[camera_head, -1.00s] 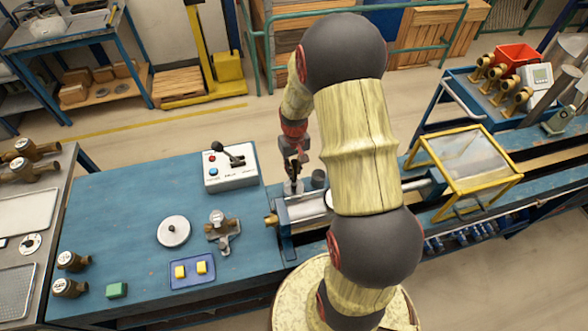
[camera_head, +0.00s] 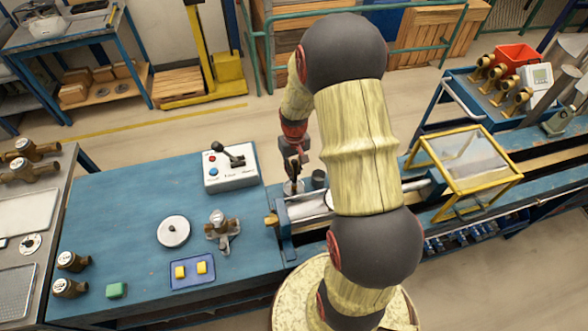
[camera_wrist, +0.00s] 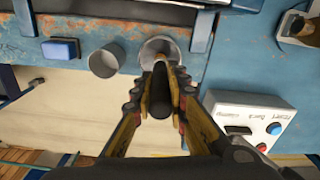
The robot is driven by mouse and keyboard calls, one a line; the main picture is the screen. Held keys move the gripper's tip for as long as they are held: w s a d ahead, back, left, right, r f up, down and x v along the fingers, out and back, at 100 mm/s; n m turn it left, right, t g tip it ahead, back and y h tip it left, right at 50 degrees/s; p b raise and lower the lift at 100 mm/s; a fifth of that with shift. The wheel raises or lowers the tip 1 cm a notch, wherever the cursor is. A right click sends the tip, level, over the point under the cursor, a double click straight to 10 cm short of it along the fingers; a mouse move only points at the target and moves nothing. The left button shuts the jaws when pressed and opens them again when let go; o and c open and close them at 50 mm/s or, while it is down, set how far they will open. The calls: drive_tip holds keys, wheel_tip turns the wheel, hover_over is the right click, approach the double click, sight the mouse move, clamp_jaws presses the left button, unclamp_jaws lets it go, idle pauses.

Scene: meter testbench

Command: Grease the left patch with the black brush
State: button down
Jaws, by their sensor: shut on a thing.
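My gripper (camera_head: 293,170) is over the bench's back edge, left of my arm links. In the wrist view, its fingers (camera_wrist: 162,88) are shut on the black brush (camera_wrist: 160,100), whose dark handle shows between them. The brush's far end points at a round grey metal cup (camera_wrist: 158,48) and overlaps it; I cannot tell how deep it is inside. The cup also shows in the head view (camera_head: 293,187), just below the gripper. I cannot make out the left patch for certain; my arm hides part of the bench's clamping bed (camera_head: 305,208).
A second grey cup (camera_wrist: 106,60) stands beside the first. A control box (camera_head: 230,166) with a lever stands left of the gripper. A brass meter (camera_head: 222,228), a round disc (camera_head: 173,231) and a blue tray (camera_head: 192,284) with yellow blocks lie nearer. A yellow-framed guard (camera_head: 465,170) stands right.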

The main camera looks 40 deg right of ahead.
sight(294, 161)
drive_tip(key=shift+r+p, duration=1.95)
drive_tip(key=shift+r, duration=1.5)
drive_tip(key=shift+w, duration=0.1)
